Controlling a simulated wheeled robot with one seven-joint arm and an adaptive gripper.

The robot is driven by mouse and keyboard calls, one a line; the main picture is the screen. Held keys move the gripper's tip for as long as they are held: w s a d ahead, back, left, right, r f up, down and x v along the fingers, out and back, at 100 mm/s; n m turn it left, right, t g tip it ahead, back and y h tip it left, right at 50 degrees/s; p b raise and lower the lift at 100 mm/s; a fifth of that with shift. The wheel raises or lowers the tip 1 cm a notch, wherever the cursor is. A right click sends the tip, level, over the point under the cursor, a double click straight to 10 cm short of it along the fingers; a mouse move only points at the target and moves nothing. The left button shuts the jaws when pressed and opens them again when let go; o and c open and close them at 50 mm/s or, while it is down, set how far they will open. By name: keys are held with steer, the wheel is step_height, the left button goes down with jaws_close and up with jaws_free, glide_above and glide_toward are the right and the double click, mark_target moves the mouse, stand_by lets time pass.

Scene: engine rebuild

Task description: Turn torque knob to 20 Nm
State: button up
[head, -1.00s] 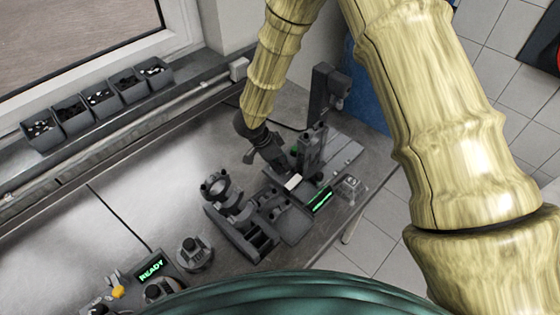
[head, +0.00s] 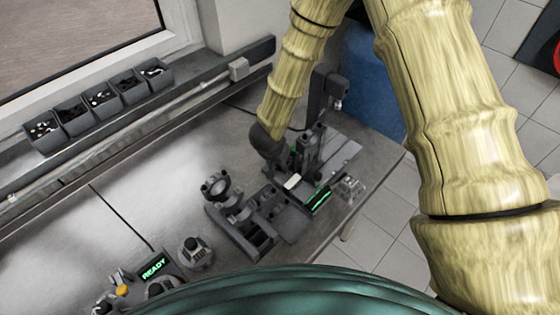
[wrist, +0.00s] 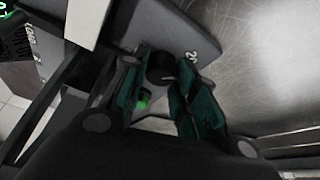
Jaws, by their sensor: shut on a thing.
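The torque knob (wrist: 160,66) is a small dark round knob on a grey plate (wrist: 168,25) in the wrist view. A partly hidden printed label starting with "2" is on the plate beside it. My gripper (wrist: 161,78) has its teal-padded fingers on either side of the knob and is shut on it. A green spot (wrist: 143,104) shows just below the knob. In the head view, my dark wrist covers the knob, by the station with a green-lit display (head: 320,200). The knob's setting cannot be read.
A dark fixture with a ring (head: 215,186) stands left of the station. A box reading READY (head: 154,267) and a round knob-like device (head: 194,250) are nearer. Several parts bins (head: 102,98) line the sill. The bench's left middle is clear.

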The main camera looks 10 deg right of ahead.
steer(key=shift+w+r+n, duration=0.1)
steer(key=shift+n, duration=0.4)
steer(key=o, duration=1)
steer(key=v, duration=0.7)
steer(key=shift+s+r, duration=0.25)
steer(key=shift+r, duration=0.1)
